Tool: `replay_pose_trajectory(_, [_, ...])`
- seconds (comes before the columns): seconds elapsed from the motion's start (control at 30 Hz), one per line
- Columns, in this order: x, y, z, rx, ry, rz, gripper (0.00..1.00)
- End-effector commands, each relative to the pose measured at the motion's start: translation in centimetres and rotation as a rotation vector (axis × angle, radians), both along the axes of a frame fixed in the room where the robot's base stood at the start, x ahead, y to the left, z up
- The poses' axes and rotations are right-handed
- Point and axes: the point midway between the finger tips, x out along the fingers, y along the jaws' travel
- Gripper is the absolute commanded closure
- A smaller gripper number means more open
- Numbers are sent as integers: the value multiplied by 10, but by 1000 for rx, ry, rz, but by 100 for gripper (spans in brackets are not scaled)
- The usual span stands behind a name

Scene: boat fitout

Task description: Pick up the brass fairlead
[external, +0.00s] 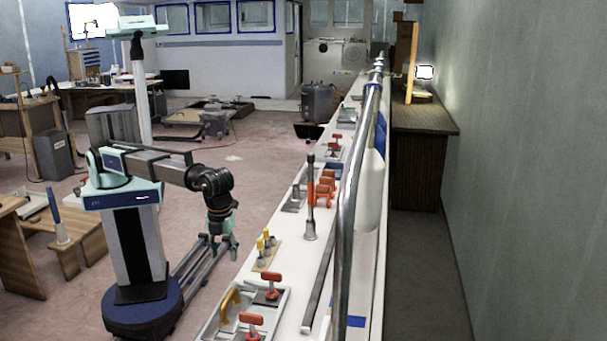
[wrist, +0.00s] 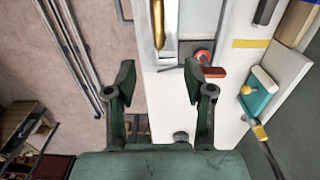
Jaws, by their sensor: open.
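A long brass-coloured piece (wrist: 158,22) lies in a white tray at the top of the wrist view. It may be the brass fairlead, but its shape is cut off by the frame edge. My gripper (wrist: 160,84) is open, with nothing between its fingertips, and the piece is beyond them. In the external view my gripper (external: 226,248) hangs at the left edge of the long white counter (external: 284,262). A curved yellow piece (external: 230,302) lies in a near tray there. I cannot tell whether it is the same piece.
A red-handled fitting (wrist: 206,66) is close to the right fingertip. A teal and white item (wrist: 262,90) lies farther right. Yellow-topped fittings (external: 266,244) stand on a small board beside my gripper. A tall metal pole (external: 349,205) rises along the counter.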

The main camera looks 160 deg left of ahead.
Motion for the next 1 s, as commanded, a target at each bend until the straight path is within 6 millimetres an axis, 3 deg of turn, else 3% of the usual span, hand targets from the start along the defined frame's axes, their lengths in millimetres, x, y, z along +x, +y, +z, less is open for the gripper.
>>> replay_pose_trajectory(0.6, [0, 0, -104, 0, 0, -3, 47])
replay_pose_trajectory(1.0, [-2, -1, -127, 1, 0, -3, 47])
